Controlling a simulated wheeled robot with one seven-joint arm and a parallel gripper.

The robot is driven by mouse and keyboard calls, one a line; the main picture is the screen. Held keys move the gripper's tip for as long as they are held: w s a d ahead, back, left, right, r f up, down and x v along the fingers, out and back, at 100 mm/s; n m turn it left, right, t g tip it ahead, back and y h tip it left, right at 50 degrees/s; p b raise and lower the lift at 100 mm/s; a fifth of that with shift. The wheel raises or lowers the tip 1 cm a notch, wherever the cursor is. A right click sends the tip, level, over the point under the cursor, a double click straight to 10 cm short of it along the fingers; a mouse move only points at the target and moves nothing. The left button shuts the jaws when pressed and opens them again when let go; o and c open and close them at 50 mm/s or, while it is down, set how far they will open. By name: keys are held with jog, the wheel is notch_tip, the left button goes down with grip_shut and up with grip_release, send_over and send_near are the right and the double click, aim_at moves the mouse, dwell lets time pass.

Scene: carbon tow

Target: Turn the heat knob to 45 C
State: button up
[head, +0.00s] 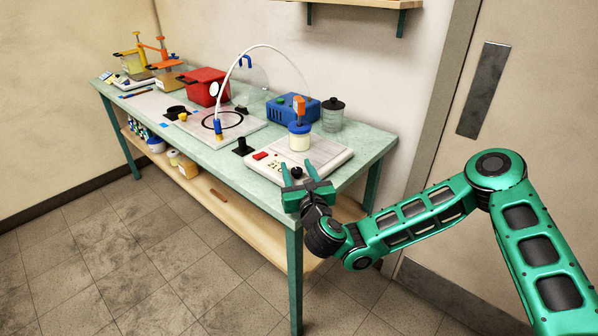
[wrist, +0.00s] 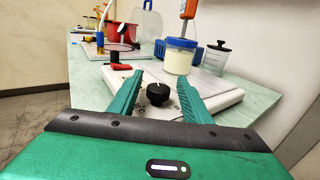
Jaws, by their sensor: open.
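The heat knob is a small black dial (wrist: 157,94) with a light pointer mark, on the front of a white hot plate (head: 324,155). In the head view the knob (head: 296,172) shows just beyond my fingertips. My gripper (head: 306,170) is open and empty at the plate's front edge. In the wrist view its green fingers (wrist: 160,97) stand apart on either side of the knob; I cannot tell whether either touches it. The scale marks around the knob are too small to read. A jar of pale liquid with a blue rim (head: 299,138) stands on the plate.
A red switch (head: 260,155) sits left of the knob. An orange-handled tool (wrist: 187,12) rises from the jar. A blue box (head: 292,109) and a lidded clear jar (head: 333,115) stand behind. The bench's (head: 372,148) right end is clear.

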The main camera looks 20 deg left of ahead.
jog(key=c, duration=1)
jog(key=shift+c, duration=0.2)
jog(key=shift+w+d+f+n+y, duration=0.1)
jog(key=shift+d+f+n+y, duration=0.1)
jog(key=shift+n+y, duration=0.15)
jog(key=shift+n+g+y, duration=1.45)
jog(key=shift+g+y, duration=0.3)
jog(key=shift+g, duration=0.05)
jog(key=shift+d+n+g+y, duration=0.1)
jog(key=shift+n+g+y, duration=0.8)
jog(key=shift+n+g, duration=0.3)
jog(key=shift+n+g+y, duration=0.55)
jog(key=shift+n+g, duration=0.5)
jog(key=shift+g, duration=0.75)
jog(key=shift+n+g+y, duration=0.55)
jog(key=shift+n+g, duration=0.5)
jog(key=shift+g, duration=1.05)
jog(key=o, duration=1)
jog(key=shift+a, duration=0.2)
jog(key=shift+o, duration=0.2)
